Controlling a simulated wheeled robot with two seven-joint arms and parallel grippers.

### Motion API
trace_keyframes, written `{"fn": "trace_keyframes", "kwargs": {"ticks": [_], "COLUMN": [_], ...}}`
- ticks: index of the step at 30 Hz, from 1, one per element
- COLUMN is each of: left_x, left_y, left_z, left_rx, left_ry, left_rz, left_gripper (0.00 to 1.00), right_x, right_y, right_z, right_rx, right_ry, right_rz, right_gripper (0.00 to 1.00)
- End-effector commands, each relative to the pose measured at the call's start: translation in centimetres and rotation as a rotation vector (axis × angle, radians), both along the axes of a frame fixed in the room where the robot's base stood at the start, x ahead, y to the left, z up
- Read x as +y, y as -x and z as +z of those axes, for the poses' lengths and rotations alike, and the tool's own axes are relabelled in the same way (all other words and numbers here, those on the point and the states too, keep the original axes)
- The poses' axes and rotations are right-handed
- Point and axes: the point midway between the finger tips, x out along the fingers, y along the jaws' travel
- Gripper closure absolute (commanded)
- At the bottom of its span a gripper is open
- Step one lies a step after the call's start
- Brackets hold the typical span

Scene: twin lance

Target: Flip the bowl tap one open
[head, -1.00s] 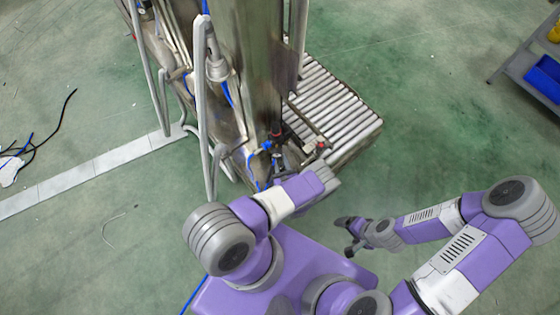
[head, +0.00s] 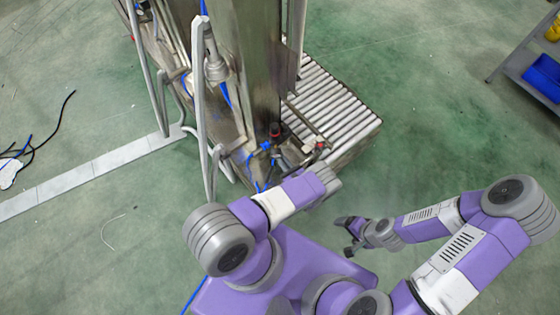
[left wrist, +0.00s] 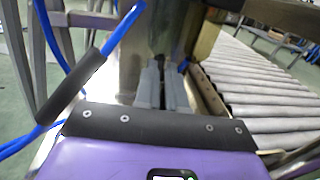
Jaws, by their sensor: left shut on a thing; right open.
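A steel machine (head: 238,60) stands at the top centre of the head view, with blue hoses and small fittings low on its near side. A dark fitting with a red part (head: 275,132) sits there beside a blue one (head: 262,148). I cannot tell for certain which fitting is bowl tap one. My left arm reaches this area, and its wrist mostly hides the fingers in the head view. In the left wrist view my left gripper (left wrist: 162,88) has its grey fingers close together; what they grip is hidden. My right gripper (head: 348,236) is open and empty, over bare floor.
A roller conveyor (head: 335,105) stands right of the machine; its rollers also show in the left wrist view (left wrist: 255,100). A grey upright frame (head: 200,110) stands left of the fittings. A shelf with a blue bin (head: 544,78) is at far right. The green floor between is clear.

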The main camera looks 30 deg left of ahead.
Motion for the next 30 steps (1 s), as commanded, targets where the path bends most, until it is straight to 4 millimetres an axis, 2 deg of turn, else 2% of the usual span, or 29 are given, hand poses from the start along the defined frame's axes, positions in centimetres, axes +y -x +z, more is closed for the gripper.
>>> {"fn": "trace_keyframes", "kwargs": {"ticks": [7,18,19,23,30], "left_x": [-0.29,-0.36,-0.36,-0.35,-0.34], "left_y": [-0.67,-0.73,-0.73,-0.71,-0.68], "left_z": [0.0,0.03,0.03,0.02,0.01], "left_rx": [-0.001,0.0,0.0,0.0,0.001], "left_ry": [0.003,0.003,0.003,0.003,0.002], "left_rz": [0.121,0.132,0.132,0.132,0.132], "left_gripper": [1.0,1.0,0.86,0.66,0.65], "right_x": [0.0,0.0,0.0,0.0,0.0], "right_y": [0.0,0.0,0.0,0.0,0.0], "right_z": [0.0,0.0,0.0,0.0,0.0], "right_rx": [0.0,0.0,0.0,0.0,0.0], "right_ry": [0.0,0.0,0.0,0.0,0.0], "right_rz": [0.0,0.0,0.0,0.0,0.0], "right_gripper": [0.14,0.14,0.14,0.14,0.14]}}
